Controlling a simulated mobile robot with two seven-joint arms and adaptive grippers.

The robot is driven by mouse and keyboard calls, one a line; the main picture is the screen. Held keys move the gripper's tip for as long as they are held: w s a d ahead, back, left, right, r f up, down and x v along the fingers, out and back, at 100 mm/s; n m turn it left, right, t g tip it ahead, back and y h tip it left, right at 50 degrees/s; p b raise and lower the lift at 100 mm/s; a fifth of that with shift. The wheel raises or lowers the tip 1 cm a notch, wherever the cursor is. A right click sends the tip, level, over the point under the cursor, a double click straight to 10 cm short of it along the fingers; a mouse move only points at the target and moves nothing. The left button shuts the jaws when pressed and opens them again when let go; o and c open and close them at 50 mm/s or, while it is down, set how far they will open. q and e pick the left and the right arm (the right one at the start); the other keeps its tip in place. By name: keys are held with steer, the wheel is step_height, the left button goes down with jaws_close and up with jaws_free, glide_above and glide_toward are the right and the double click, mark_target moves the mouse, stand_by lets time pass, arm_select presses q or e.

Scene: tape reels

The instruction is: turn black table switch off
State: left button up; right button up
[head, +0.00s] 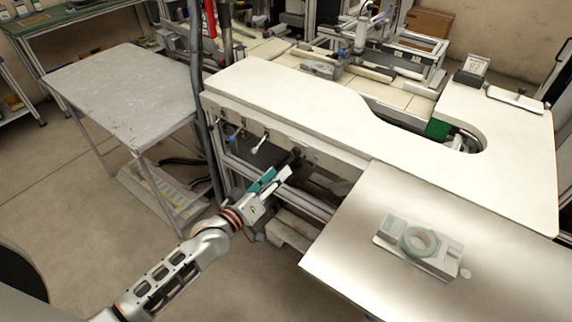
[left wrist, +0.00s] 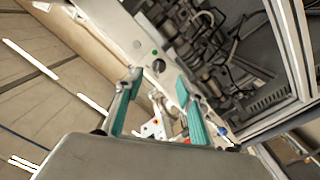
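My left gripper (head: 277,180) is just in front of the white table's front edge, with its teal finger pads pointing toward the underside. In the left wrist view the left gripper (left wrist: 159,82) is open, with a wide gap between its fingers and nothing held. A small dark knob (head: 300,152), which looks like the black table switch, is under the table edge close to the fingertips. It is partly hidden, and I cannot tell its position or whether the gripper touches it. My right gripper is not in view.
The white table (head: 290,100) curves to the right. A blue-tipped switch (head: 232,137) and a pale one (head: 258,146) are left of the gripper. A metal side table (head: 340,225) bears a grey fixture with a tape reel (head: 419,242). A grey table (head: 120,90) stands left.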

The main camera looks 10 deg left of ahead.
arm_select(q)
steer(key=v, duration=0.3)
steer(key=shift+s+a, duration=0.2)
steer(key=shift+s, duration=0.1)
steer(key=s+a+f+m+g+y, duration=0.3)
steer(key=s+f+m+g, duration=0.3)
steer(key=s+f, duration=1.2)
steer(key=s+m+y, duration=0.1)
steer(key=s, duration=0.2)
steer(key=shift+s+f+y, duration=0.15)
steer(key=shift+s+y, duration=0.15)
steer(key=shift+s, duration=0.1)
